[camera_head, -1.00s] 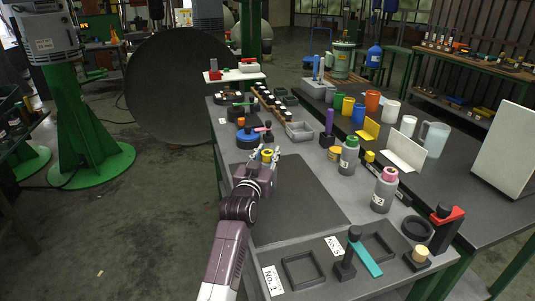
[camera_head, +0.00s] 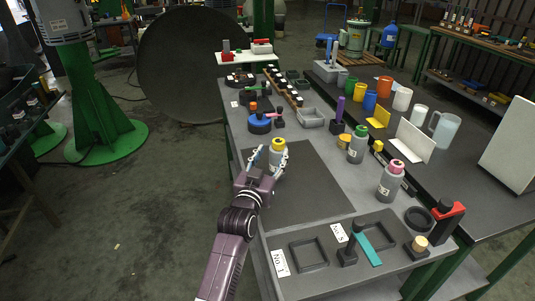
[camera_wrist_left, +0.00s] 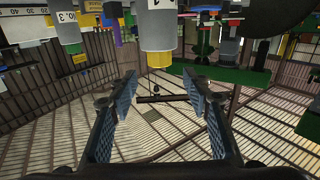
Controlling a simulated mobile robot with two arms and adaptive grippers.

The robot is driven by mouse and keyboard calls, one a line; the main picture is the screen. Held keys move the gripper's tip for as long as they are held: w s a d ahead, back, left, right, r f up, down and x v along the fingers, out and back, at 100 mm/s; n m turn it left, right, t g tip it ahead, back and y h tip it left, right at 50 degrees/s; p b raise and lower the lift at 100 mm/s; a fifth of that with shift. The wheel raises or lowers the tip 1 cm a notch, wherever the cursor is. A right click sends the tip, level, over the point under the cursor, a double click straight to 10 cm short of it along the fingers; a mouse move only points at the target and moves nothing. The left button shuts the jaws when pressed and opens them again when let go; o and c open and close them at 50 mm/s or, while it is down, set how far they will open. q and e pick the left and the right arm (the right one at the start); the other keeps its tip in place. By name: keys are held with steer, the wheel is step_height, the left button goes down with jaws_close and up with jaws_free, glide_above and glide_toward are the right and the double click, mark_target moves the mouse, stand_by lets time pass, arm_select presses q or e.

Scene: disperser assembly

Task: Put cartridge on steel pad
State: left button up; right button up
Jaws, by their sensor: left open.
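A grey cartridge with a yellow cap (camera_head: 278,147) stands upright at the far left corner of a dark flat pad (camera_head: 315,190), which I take to be the steel pad. Whether its base is on the pad is hidden. My left gripper (camera_head: 270,156) is open, its fingers near the cartridge's sides. In the left wrist view, which looks upside down, the cartridge (camera_wrist_left: 158,22) hangs from the top centre, beyond the open gripper's fingertips (camera_wrist_left: 160,86). Contact cannot be told. My right gripper is not in view.
A green-capped bottle (camera_head: 357,146) and a pink-capped bottle (camera_head: 390,183) stand to the right. A blue round part (camera_head: 259,124) lies behind the cartridge. Square frames (camera_head: 308,254) sit near the front. The pad's middle is clear.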

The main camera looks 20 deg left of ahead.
arm_select(q)
steer(key=shift+s+d+p, duration=0.1)
steer(key=shift+s+p, duration=0.65)
steer(key=shift+s, duration=1.3)
